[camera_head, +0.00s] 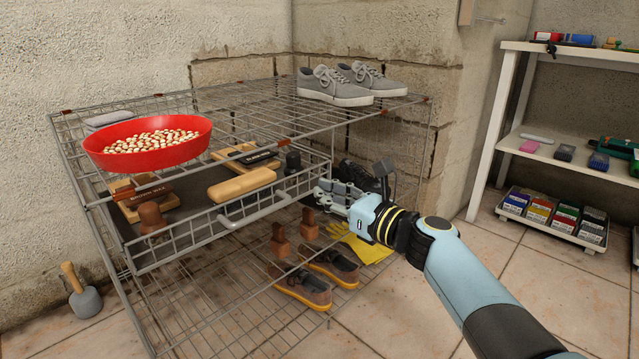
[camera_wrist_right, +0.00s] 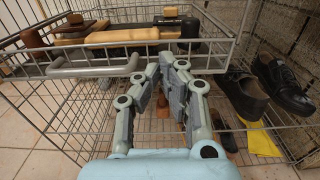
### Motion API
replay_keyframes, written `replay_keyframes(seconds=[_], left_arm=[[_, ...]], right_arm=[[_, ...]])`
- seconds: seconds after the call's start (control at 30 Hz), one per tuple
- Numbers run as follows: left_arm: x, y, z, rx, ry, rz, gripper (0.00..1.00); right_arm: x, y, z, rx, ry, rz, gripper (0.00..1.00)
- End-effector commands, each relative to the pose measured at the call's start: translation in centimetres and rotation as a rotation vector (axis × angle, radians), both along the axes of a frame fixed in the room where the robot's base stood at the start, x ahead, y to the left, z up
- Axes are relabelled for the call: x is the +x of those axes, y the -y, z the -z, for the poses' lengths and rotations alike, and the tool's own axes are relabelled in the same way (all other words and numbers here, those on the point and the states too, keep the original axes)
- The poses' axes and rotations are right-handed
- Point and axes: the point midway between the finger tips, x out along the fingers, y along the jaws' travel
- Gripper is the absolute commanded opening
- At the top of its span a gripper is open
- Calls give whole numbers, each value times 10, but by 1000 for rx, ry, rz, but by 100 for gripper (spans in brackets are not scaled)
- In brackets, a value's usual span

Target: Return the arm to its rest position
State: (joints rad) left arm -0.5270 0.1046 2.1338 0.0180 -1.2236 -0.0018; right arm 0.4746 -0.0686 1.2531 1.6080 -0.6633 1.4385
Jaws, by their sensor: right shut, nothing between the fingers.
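My right arm (camera_head: 470,275) reaches in from the lower right in the head view. Its gripper (camera_head: 325,193) is shut and empty, at the right front corner of the pulled-out wire drawer (camera_head: 190,238). In the right wrist view the gripper (camera_wrist_right: 172,62) shows its fingers together close to the drawer's front, right of the grey handle (camera_wrist_right: 92,70). The handle also shows in the head view (camera_head: 253,212), apart from the fingers. I cannot tell whether the fingers touch the drawer wire. My left gripper is in neither view.
The drawer holds brushes and a tan block (camera_head: 241,185). The wire rack (camera_head: 250,115) bears a red bowl (camera_head: 100,158) and grey sneakers (camera_head: 335,90). Brown shoes (camera_head: 303,288) and yellow gloves (camera_head: 368,248) lie below. A white shelf (camera_head: 560,155) stands right; floor between is clear.

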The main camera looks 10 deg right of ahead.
Motion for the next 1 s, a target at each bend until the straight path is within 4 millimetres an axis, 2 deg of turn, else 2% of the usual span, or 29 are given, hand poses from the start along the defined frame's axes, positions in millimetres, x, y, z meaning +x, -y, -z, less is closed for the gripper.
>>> replay_keyframes(seconds=[0.2, 0.4, 0.47, 0.57, 0.67, 0.77, 0.8, 0.87, 0.9, 1.0], left_arm=[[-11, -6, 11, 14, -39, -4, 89], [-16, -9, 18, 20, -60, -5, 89], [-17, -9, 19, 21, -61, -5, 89], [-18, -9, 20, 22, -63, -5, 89], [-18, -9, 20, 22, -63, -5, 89], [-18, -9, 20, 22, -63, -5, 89], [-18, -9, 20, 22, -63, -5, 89], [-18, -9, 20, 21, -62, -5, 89], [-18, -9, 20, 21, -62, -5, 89], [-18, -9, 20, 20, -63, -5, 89]], right_arm=[[-30, 26, -3, -3, 0, 1, 0], [-48, 38, 1, -1, -3, 0, 0], [-54, 40, 7, -1, -15, 0, 0], [-79, 42, 38, -5, -71, 0, 0], [-129, 46, 84, -51, -150, -9, 0], [-197, 46, 130, -246, -182, -85, 0], [-227, 46, 146, -359, -172, -138, 0], [-272, 48, 169, -544, -142, -236, 0], [-302, 51, 182, -678, -110, -316, 0], [-376, 68, 209, -1026, -1, -566, 0]])
